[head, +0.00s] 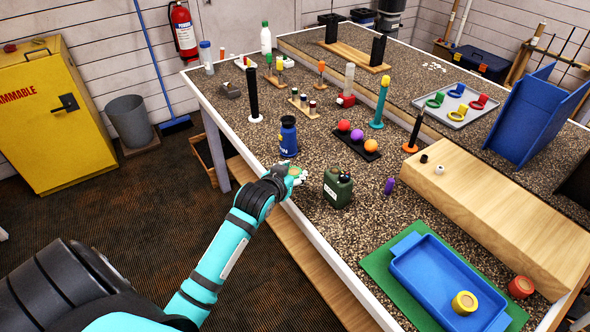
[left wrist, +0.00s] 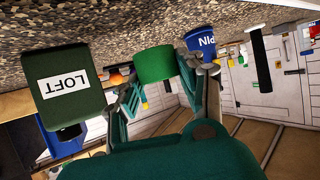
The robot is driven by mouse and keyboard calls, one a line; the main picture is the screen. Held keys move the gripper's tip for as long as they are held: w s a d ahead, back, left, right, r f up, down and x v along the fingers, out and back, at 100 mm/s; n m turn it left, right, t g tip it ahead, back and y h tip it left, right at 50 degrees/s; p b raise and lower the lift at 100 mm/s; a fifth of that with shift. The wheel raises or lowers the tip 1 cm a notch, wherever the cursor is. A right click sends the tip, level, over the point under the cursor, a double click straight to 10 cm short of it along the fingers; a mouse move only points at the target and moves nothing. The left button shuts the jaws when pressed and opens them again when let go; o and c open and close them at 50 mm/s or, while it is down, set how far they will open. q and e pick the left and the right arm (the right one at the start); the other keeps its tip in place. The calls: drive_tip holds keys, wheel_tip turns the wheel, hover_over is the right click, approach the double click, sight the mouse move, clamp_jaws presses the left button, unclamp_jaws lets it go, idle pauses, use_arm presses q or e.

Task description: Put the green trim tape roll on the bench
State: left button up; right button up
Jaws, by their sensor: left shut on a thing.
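My left gripper (head: 292,173) is over the near left edge of the speckled bench (head: 330,223), in front of a blue bottle. In the left wrist view its two fingers (left wrist: 158,88) are shut on the green trim tape roll (left wrist: 155,63), one finger on each side. In the head view only a small part of the roll (head: 295,171), with a tan top, shows between the fingers. The roll is close to the bench surface; I cannot tell whether it touches. My right gripper is not in view.
A dark green can (head: 338,187) stands close right of the gripper, and the blue bottle (head: 288,137) just behind. A blue tray (head: 440,275) holds a yellow roll (head: 465,302); a red roll (head: 521,286) is beside it. Bare bench lies between the can and the tray.

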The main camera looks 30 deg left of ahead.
sight(295, 174)
use_arm(q)
drive_tip(key=w, duration=0.1)
drive_tip(key=w+a, duration=0.1)
drive_tip(key=w, duration=0.1)
drive_tip(key=shift+w+a+f, duration=0.15)
drive_tip(key=shift+a, duration=0.1)
wheel_tip(295, 174, down, 3)
drive_tip(key=shift+r+p, duration=0.1)
drive_tip(key=shift+p, duration=0.3)
drive_tip(key=shift+f, duration=0.35)
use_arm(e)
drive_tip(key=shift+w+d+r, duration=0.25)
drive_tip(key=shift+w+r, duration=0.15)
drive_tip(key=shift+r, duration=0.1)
use_arm(q)
drive_tip(key=shift+f, duration=0.15)
drive_tip(key=o, duration=1)
drive_tip(key=shift+c, duration=0.2)
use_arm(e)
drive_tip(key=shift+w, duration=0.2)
